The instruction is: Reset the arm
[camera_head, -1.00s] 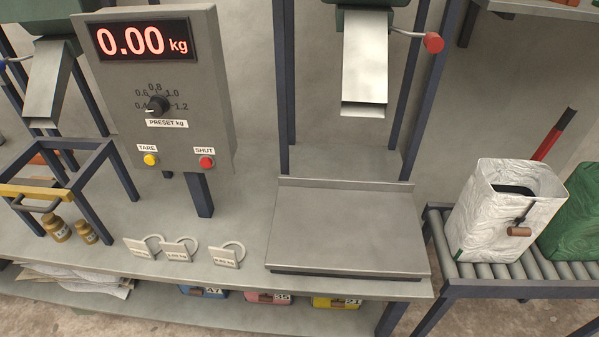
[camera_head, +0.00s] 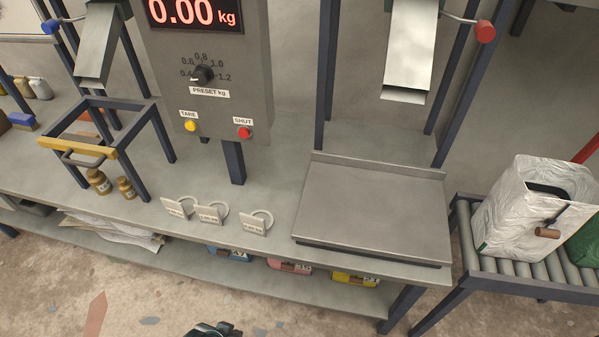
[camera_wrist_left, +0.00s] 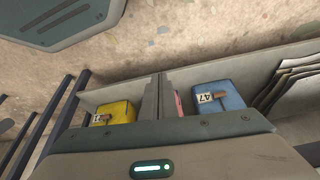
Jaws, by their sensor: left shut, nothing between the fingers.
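My left gripper (camera_head: 213,330) shows only as a small dark piece at the bottom edge of the head view, in front of the bench. In the left wrist view its two grey fingers (camera_wrist_left: 159,95) are together with nothing held between them. Beyond them are a yellow block (camera_wrist_left: 113,112) marked with a number and a blue block (camera_wrist_left: 218,97) marked 47 on the lower shelf. A pink block between these two is partly hidden by the fingers. My right gripper is in neither view.
A roller conveyor (camera_head: 545,272) with a white sack (camera_head: 530,205) stands right. The floor before the bench is open.

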